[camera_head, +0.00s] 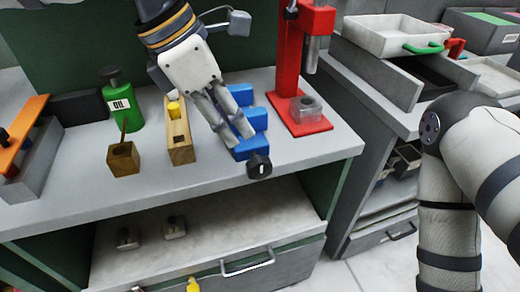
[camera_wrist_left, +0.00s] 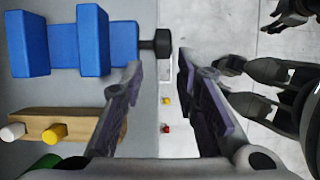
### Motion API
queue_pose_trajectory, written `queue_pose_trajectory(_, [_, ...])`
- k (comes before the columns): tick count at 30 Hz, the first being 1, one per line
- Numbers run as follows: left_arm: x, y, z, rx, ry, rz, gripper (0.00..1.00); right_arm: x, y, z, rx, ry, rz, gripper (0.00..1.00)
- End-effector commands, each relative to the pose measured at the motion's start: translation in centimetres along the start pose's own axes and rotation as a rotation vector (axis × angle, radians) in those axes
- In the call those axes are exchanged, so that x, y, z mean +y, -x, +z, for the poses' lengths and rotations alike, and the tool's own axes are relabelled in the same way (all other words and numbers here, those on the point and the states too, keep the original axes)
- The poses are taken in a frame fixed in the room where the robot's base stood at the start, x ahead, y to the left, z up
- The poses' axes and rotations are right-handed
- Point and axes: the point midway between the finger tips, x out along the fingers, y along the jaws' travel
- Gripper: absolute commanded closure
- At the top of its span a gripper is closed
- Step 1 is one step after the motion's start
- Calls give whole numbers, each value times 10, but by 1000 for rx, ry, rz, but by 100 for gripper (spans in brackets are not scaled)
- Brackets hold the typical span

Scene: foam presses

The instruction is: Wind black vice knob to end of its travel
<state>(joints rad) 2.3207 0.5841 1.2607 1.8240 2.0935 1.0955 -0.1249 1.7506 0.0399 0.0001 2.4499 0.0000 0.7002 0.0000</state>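The blue vice (camera_head: 249,120) stands on the grey bench, and its black knob (camera_head: 259,167) with a white mark sticks out past the front edge. My left gripper (camera_head: 240,137) hangs over the vice from above, its fingers pointing down toward the knob. In the left wrist view the vice (camera_wrist_left: 75,42) is at upper left, and the knob (camera_wrist_left: 155,43) shows beyond the gap between my open, empty fingers (camera_wrist_left: 160,75). I see no contact with the knob.
A wooden block (camera_head: 180,137) with yellow and white pegs lies left of the vice, with a green oil bottle (camera_head: 124,110) and wooden cube (camera_head: 123,159) beyond. A red press (camera_head: 291,60) stands to the right. Open floor lies in front of the knob.

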Motion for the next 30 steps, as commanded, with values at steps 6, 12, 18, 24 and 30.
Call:
queue_pose_trajectory(6, [-1,-62,-3,9,-1,-9,72,0,-8,6,-27,0,1,61])
queue_pose_trajectory(12, [0,-98,-2,6,1,-4,72,0,-10,8,-36,0,1,61])
queue_pose_trajectory(18, [0,-107,-2,3,-1,0,72,0,-10,8,-36,0,1,61])
queue_pose_trajectory(24, [0,-107,-2,4,-1,0,78,0,-10,8,-36,0,1,61])
queue_pose_trajectory(30, [0,-107,-2,4,-1,0,100,0,-10,8,-36,0,1,61])
